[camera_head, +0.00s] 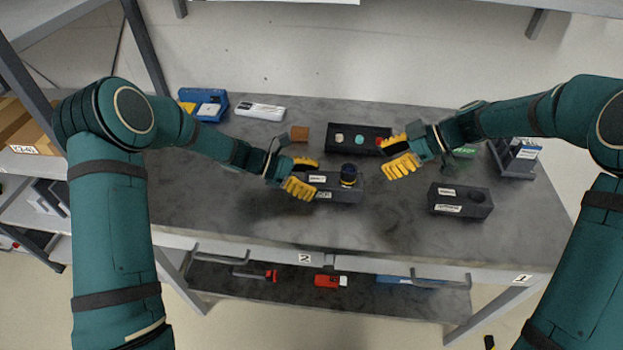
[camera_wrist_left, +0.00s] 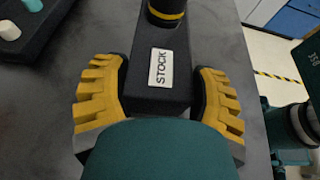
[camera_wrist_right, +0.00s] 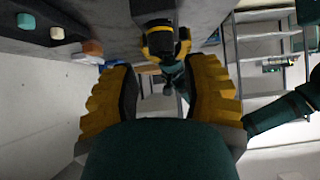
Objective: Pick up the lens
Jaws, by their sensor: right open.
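The lens (camera_head: 348,175) is a small dark cylinder with a yellow band. It stands upright on the far end of a black block labelled STOCK (camera_head: 340,194), and its lower part shows in the left wrist view (camera_wrist_left: 165,14). My left gripper (camera_head: 305,176) is open, with a finger on each side of the block's labelled end, short of the lens. The block (camera_wrist_left: 158,90) lies between the fingers in the left wrist view. My right gripper (camera_head: 396,154) is open and empty, just right of the lens, its fingers pointing toward it.
A black tray (camera_head: 329,146) with small coloured pieces lies behind the lens. A second black block with a round hole (camera_head: 460,200) is at the right. A brown block (camera_head: 300,133), a blue bin (camera_head: 204,104) and a white box (camera_head: 260,111) stand farther back.

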